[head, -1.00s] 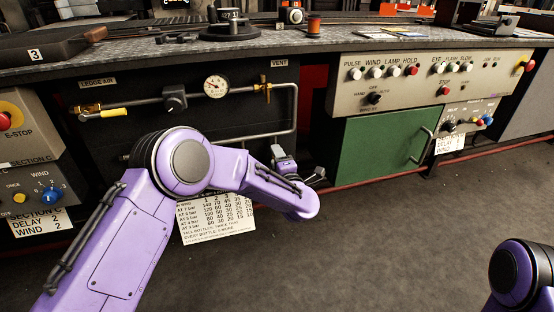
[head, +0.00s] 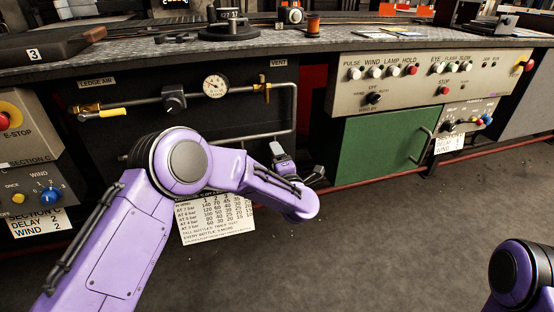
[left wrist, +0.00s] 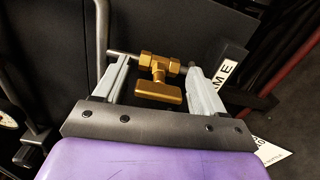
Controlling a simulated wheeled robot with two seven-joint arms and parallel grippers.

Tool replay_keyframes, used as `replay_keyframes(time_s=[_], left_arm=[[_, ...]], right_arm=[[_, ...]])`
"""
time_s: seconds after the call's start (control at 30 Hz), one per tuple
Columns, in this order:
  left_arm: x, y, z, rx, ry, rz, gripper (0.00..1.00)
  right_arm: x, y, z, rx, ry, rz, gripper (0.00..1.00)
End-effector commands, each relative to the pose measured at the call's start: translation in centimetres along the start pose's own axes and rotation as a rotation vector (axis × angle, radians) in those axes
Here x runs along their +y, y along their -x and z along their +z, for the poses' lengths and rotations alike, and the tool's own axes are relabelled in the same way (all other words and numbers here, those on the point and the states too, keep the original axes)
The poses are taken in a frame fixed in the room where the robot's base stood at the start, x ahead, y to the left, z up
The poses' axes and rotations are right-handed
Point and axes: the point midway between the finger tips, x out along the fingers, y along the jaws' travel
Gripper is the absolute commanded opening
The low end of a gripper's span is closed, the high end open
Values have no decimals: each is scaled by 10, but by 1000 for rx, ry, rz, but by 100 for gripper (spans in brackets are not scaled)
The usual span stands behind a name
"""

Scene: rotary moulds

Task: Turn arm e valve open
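The arm e valve shows in the left wrist view as a brass valve (left wrist: 159,68) on a thin metal pipe, with a flat brass handle (left wrist: 158,92) lying roughly along the pipe. A white label ending in "M E" (left wrist: 223,74) is just right of it. My left gripper (left wrist: 162,82) is open, its two pale fingers on either side of the valve and handle. I see a gap on both sides of the handle. In the head view the left gripper (head: 296,164) is low in front of the dark panel, and the valve cannot be made out there. My right gripper is out of view.
The ledge-air pipe with a gauge (head: 215,87), a yellow lever (head: 113,112) and a brass vent valve (head: 263,88) runs above my left arm. A green cabinet door (head: 378,155) stands to the right.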

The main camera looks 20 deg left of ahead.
Motion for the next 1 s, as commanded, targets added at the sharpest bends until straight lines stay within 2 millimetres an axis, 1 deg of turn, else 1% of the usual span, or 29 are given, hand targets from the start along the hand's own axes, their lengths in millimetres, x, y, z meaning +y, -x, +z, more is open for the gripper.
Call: replay_keyframes(time_s=[0.13,0.23,0.5,0.63,0.77,1.0], left_arm=[[1,2,0,0,0,1,70],[3,14,1,-3,-1,1,70],[4,77,1,-4,-2,1,70],[2,98,1,-2,-1,0,70],[0,105,0,-1,-1,0,70],[0,106,0,0,0,1,70]], right_arm=[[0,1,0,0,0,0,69],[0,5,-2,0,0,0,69],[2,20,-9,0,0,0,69],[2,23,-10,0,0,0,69],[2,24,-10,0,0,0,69],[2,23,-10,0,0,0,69]])
